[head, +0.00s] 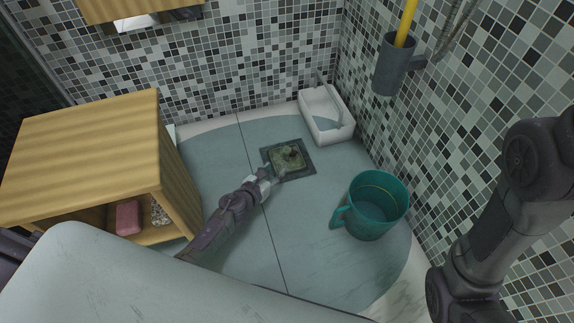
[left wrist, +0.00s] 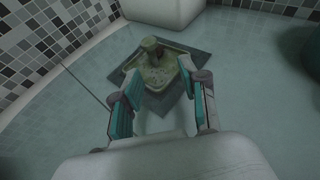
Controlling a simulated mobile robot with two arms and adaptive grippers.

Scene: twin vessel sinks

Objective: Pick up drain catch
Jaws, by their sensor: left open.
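The drain catch (head: 290,155) is a greenish, square, worn-looking piece with a raised knob. It sits on a dark square drain plate (head: 307,172) in the floor. My left gripper (head: 274,173) is low over the floor at the plate's near left edge. In the left wrist view the drain catch (left wrist: 160,68) lies ahead of and partly between the open fingers of my left gripper (left wrist: 158,92), with nothing held. Whether a finger touches it I cannot tell. My right arm shows at the right in the head view, but no right gripper shows.
A teal mug-like bucket (head: 370,206) stands right of the drain. A white open box (head: 327,117) stands behind it by the wall. A wooden cabinet (head: 90,150) with a pink item (head: 128,217) stands left. A grey holder (head: 393,65) hangs on the tiled wall.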

